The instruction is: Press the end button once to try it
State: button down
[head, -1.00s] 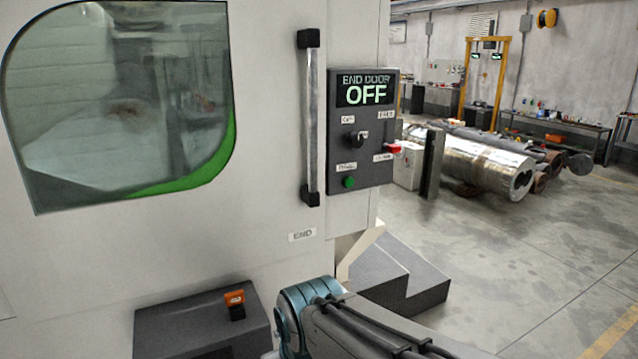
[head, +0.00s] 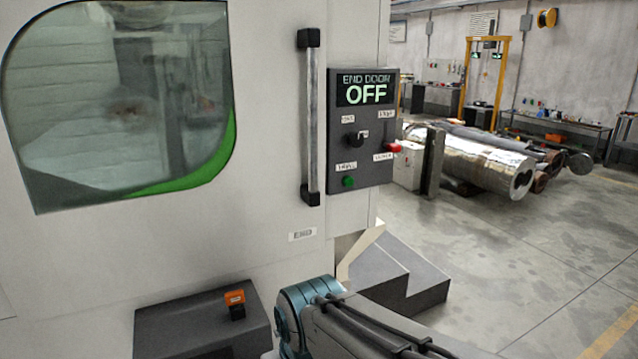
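The control panel (head: 340,190) is a dark box on the machine's front, right of the door handle. Its screen (head: 365,90) reads "END DOOR OFF". On it are a green button (head: 348,182) at lower left, a dark knob or switch (head: 355,139) in the middle, and a red control (head: 393,148) at the right edge. Their small labels are too blurred to read surely. A teal and dark part of my arm shows at the bottom middle, below the panel and apart from it. My gripper is not in view.
The machine door has a window (head: 110,100) and a vertical bar handle (head: 312,120). A grey box (head: 190,325) with an orange-topped switch (head: 235,300) juts out below. Grey steps (head: 395,275) stand at right; open floor (head: 520,270) lies beyond, with metal cylinders (head: 470,165) behind.

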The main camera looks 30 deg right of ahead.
aim_at(348, 181)
jog(key=z, duration=0.5)
jog(key=k, duration=0.6)
jog(key=z, duration=0.7)
jog(key=i, duration=1.25)
jog(key=u, duration=0.6)
